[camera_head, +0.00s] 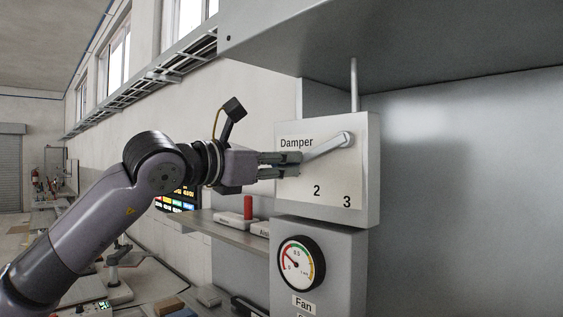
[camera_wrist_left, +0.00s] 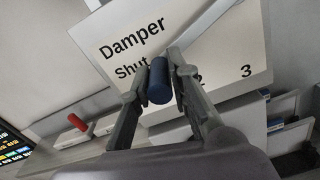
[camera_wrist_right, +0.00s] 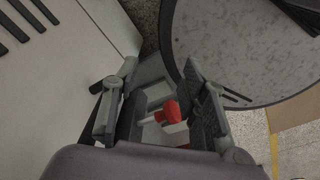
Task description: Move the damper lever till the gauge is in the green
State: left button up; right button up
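The damper panel (camera_head: 300,190) is a pale box marked Damper, 2 and 3; the left wrist view also shows "Shut". Its grey lever (camera_head: 328,147) runs from a pivot at the upper right down to the left. My left gripper (camera_head: 287,164) has its fingers on both sides of the lever's blue grip (camera_wrist_left: 158,82), apparently closed on it, near "Shut". Below is a round gauge (camera_head: 300,262) with a coloured arc; its needle points to the upper left, away from the green at right. My right gripper (camera_wrist_right: 160,90) is open and empty.
A grey hood (camera_head: 400,50) overhangs the panel. A shelf with a red cylinder (camera_head: 248,207) lies left of the gauge. In the right wrist view, a red knob (camera_wrist_right: 169,113) shows beyond the fingers, and a round grey surface (camera_wrist_right: 240,45) lies at upper right.

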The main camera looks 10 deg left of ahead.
pick_arm(q)
grip_shut()
dwell(0.3)
jog(key=f+n+b, duration=0.1)
jog(key=b, duration=0.3)
jog(key=d+f+n+b, duration=0.1)
jog(key=b, duration=0.1)
jog(key=shift+s+f+n+b, duration=0.3)
jog(key=shift+f+b, duration=0.05)
jog(key=shift+s+d+f+n+b, duration=0.1)
jog(key=shift+s+d+n+b, duration=0.1)
jog(key=shift+n+b, duration=0.4)
